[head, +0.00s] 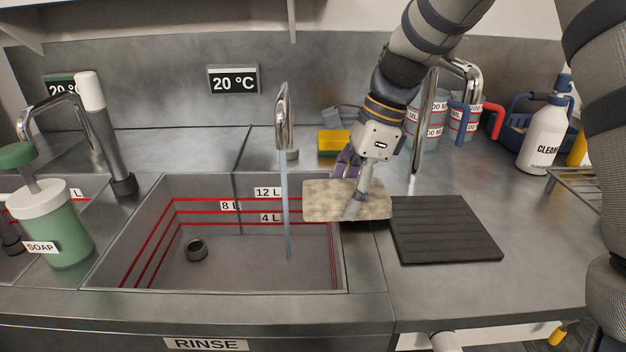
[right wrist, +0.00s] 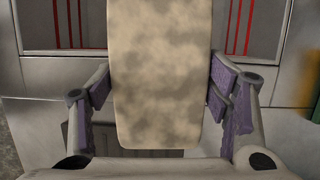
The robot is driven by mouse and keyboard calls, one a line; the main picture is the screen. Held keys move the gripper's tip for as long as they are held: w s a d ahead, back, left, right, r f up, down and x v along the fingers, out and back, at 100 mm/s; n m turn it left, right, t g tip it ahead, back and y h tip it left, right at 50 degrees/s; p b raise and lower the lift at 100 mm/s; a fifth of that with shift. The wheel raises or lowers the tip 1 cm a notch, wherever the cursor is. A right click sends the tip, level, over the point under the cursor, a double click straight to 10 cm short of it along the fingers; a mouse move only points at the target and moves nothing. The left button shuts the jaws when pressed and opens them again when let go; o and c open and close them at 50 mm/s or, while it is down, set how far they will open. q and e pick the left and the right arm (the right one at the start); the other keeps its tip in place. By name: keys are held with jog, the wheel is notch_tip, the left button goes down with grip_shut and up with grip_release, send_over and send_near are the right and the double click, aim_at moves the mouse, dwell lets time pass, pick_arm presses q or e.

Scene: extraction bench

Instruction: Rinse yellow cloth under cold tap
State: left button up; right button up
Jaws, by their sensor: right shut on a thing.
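My right gripper (head: 362,185) is shut on a flat beige pad or cloth (head: 325,200) with brown-grey stains. It holds this cloth over the right rim of the sink marked RINSE (head: 225,262). In the right wrist view the stained cloth (right wrist: 160,75) sits between the two purple-padded fingers. The tap (head: 282,115) runs a thin stream of water (head: 286,215) into this sink, just left of the cloth and apart from it. My left gripper is out of view.
A dark ribbed mat (head: 443,230) lies right of the sink. A green soap bottle (head: 58,222) stands at the left. Measuring jugs (head: 430,105), a white cleaner bottle (head: 543,135) and a wire rack (head: 590,185) are at the right. A sign (head: 233,80) reads 20 °C.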

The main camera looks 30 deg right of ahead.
aim_at(365, 204)
jog(key=s+r, duration=0.2)
jog(key=s+d+r, duration=0.1)
jog(key=s+r, duration=0.1)
jog(key=s, duration=0.1)
dwell(0.3)
